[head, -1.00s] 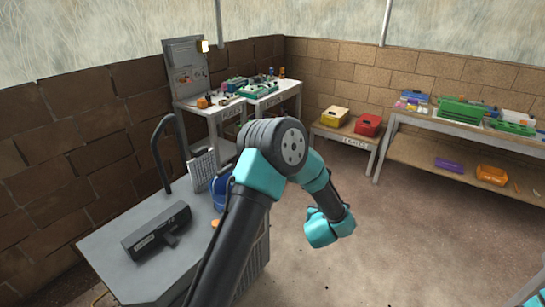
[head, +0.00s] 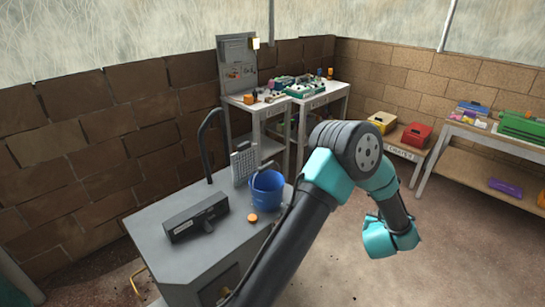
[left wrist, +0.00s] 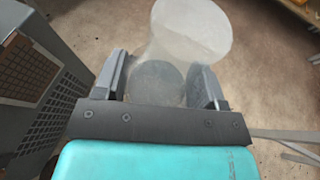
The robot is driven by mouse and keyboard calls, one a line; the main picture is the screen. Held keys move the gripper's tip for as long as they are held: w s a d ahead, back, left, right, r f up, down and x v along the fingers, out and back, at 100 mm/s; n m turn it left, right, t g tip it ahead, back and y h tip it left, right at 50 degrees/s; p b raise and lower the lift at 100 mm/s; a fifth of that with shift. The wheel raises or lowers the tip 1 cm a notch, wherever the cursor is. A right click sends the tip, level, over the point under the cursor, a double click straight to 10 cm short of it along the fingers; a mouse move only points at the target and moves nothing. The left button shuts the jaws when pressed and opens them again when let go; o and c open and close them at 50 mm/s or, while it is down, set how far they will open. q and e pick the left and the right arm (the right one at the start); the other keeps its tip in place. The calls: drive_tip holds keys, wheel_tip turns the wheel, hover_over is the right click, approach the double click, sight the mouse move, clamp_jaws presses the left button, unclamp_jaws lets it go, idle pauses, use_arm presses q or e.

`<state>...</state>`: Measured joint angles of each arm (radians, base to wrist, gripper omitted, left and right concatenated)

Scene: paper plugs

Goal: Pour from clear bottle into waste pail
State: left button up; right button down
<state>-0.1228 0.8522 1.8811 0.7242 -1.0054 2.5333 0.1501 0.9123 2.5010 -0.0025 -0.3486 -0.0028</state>
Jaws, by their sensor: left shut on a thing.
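A clear, whitish translucent bottle (left wrist: 190,32) sits between the two fingers of my left gripper (left wrist: 158,78) in the left wrist view. The gripper is shut on it, and bare floor lies beyond. In the head view my left arm reaches over the right side of the grey cabinet; its fingers and the bottle cannot be made out there. A blue pail (head: 267,190), likely the waste pail, stands upright on the cabinet top, left of my arm and apart from it. Its contents cannot be seen. My right gripper is in neither view.
The grey cabinet (head: 220,250) also bears a dark box-like device (head: 193,220), a small orange round thing (head: 252,218) and a grey perforated panel (head: 243,163). Cluttered benches (head: 315,95) stand behind. The floor (head: 440,250) at right is open.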

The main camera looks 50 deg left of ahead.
use_arm(q)
drive_tip(key=s+a+r+n+g+y, duration=0.1)
drive_tip(key=a+r+n+g+y, duration=0.2)
drive_tip(key=a, duration=0.8)
drive_tip(key=s+a+r+n+g+y, duration=0.1)
drive_tip(key=a+r+n+g+y, duration=0.25)
drive_tip(key=a, duration=0.75)
drive_tip(key=s+a+r+n+g+y, duration=0.1)
drive_tip(key=s+a+n+g+y, duration=0.3)
drive_tip(key=a, duration=0.7)
drive_tip(key=s+a+r+n+g+h, duration=0.1)
drive_tip(key=s+a+n+g, duration=0.1)
drive_tip(key=a, duration=0.3)
drive_tip(key=s+a+r+n+g+h, duration=0.1)
drive_tip(key=s+a+n+g, duration=0.1)
drive_tip(key=a, duration=0.4)
drive_tip(key=shift+s+a+r+n+g, duration=0.2)
drive_tip(key=shift+r+n+g, duration=0.25)
drive_tip(key=shift+n, duration=0.4)
drive_tip(key=shift+f, duration=0.15)
drive_tip(key=shift+s+d+f+m+g+h, duration=0.1)
drive_tip(key=shift+s+f+m+g+h, duration=0.1)
drive_tip(key=shift+f, duration=0.4)
drive_tip(key=shift+s+d+f+m+g+h, duration=0.1)
drive_tip(key=shift+f+m+h, duration=0.1)
drive_tip(key=shift+f, duration=0.4)
drive_tip(key=shift+s+d+f+m+g+h, duration=0.1)
drive_tip(key=shift+s+f+m+h, duration=0.1)
drive_tip(key=shift+f, duration=0.4)
